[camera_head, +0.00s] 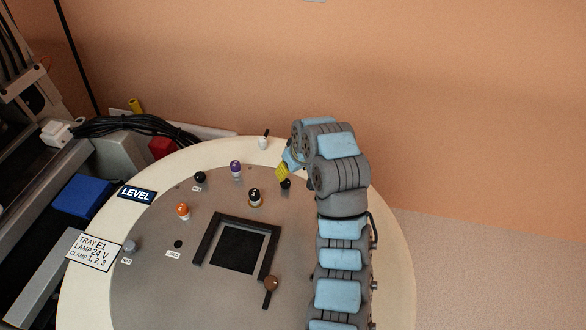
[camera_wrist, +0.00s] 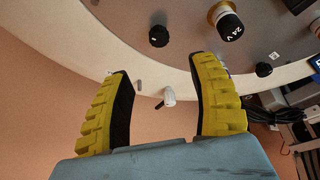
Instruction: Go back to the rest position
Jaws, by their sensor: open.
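My gripper (camera_wrist: 163,70) is open, with its two yellow ribbed fingers apart and nothing held between them in the wrist view. In the head view my gripper (camera_head: 283,172) shows only partly, over the back of the round table, beside a black knob (camera_head: 286,184); my arm hides the rest. A white fitting with a dark lever (camera_head: 263,143) stands on the table's pale rim. It also shows between the fingers in the wrist view (camera_wrist: 169,96), beyond them and apart.
The round table (camera_head: 398,290) carries a black square frame (camera_head: 205,241) and several knobs, among them purple (camera_head: 236,168), orange (camera_head: 183,210) and brown (camera_head: 271,283). A black-and-gold 24 V part (camera_wrist: 226,22) stands near the gripper. Dark cables (camera_head: 140,124) and machinery lie left.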

